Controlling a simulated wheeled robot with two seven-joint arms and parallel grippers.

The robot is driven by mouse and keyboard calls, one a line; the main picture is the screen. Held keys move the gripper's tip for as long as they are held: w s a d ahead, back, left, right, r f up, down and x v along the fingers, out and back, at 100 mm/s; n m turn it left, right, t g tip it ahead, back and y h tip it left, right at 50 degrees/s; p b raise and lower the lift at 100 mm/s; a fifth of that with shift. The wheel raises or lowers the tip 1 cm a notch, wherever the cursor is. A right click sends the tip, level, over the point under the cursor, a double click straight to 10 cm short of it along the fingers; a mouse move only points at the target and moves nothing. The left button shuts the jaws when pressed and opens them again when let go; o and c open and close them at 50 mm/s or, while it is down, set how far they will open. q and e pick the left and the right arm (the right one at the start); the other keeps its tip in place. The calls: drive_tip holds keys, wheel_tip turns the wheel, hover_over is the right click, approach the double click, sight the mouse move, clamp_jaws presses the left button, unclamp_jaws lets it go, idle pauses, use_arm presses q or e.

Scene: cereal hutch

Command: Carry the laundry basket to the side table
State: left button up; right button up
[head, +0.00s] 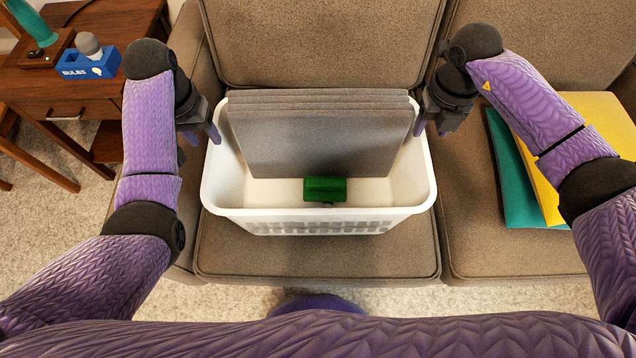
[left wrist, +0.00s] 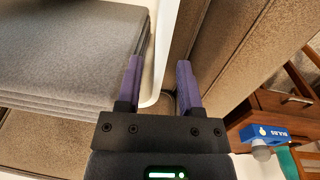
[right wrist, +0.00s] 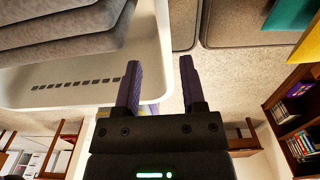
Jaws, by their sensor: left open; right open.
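The white laundry basket (head: 318,213) sits upright on the brown sofa's seat, in the middle of the head view. It holds a stack of grey folded cloths (head: 318,140) and a green block-like object (head: 325,189). My left gripper (head: 214,134) is open at the basket's left rim; in the left wrist view the rim (left wrist: 163,50) runs between its fingers (left wrist: 160,85). My right gripper (head: 431,130) is open at the right rim; in the right wrist view the basket wall (right wrist: 150,45) reaches close to its fingers (right wrist: 160,85). The wooden side table (head: 85,107) stands at the left.
On the side table are a blue bulbs box (head: 92,66) with a grey bulb and a teal lamp-like item (head: 32,22). Yellow (head: 590,125) and teal (head: 510,165) cushions lie on the right seat. The sofa armrest (head: 187,40) stands between basket and table.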

sight(223, 165)
use_arm(q)
drive_tip(key=f, duration=0.8)
drive_tip(key=shift+d+f, duration=0.25)
drive_tip(key=shift+d, duration=0.1)
use_arm(e)
wheel_tip(223, 165, down, 9)
drive_tip(key=shift+r, duration=0.2)
use_arm(q)
clamp_jaws()
use_arm(e)
drive_tip(key=c, duration=0.6)
clamp_jaws()
use_arm(q)
drive_tip(key=shift+r, duration=0.1)
use_arm(e)
drive_tip(key=shift+r, duration=0.1)
